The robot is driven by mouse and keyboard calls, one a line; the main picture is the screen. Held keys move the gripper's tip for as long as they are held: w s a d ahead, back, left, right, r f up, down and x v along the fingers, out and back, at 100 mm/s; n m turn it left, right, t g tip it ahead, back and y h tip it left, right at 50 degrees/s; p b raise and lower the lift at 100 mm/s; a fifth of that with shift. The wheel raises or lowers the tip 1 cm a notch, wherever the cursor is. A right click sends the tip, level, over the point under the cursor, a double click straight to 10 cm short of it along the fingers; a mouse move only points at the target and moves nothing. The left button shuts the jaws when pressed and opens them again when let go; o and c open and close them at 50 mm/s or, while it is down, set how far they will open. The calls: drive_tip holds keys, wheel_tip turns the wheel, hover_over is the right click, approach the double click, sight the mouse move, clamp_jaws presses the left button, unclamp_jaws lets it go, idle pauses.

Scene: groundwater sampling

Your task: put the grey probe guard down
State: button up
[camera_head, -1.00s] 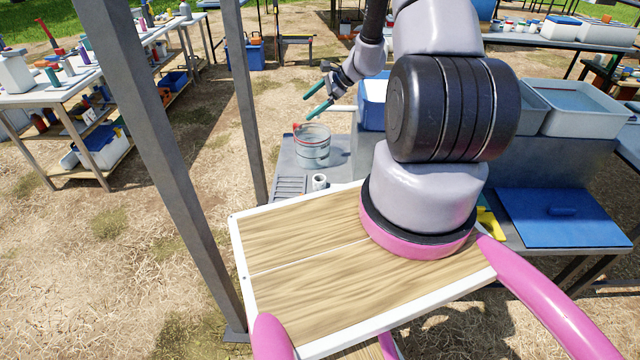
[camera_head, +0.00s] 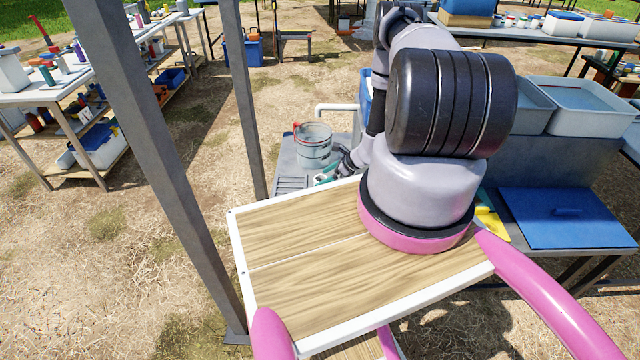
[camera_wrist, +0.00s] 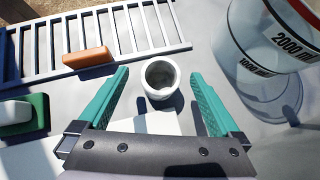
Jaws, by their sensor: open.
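The grey probe guard (camera_wrist: 161,78) is a short, hollow, light grey cylinder with an open top. In the wrist view it stands upright on the grey surface (camera_wrist: 205,30). My gripper (camera_wrist: 160,74) is open, with one teal finger on each side of the guard and visible gaps between them. In the head view the guard (camera_head: 319,179) is small and partly hidden by my gripper (camera_head: 328,176) at the far edge of the wooden board.
A clear bucket marked 2000 ml (camera_wrist: 262,45) stands close on the right. A slatted grate (camera_wrist: 130,30) lies behind, with an orange block (camera_wrist: 88,57) on it. A green and white object (camera_wrist: 25,115) is at left. A white pipe (camera_head: 335,107) rises behind the bucket (camera_head: 313,150).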

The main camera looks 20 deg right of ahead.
sight(315, 181)
drive_tip(key=x, duration=0.5)
drive_tip(key=shift+w+a+f, duration=0.1)
drive_tip(key=shift+w+f, duration=0.1)
drive_tip(key=shift+f, duration=0.1)
drive_tip(key=c, duration=1.6)
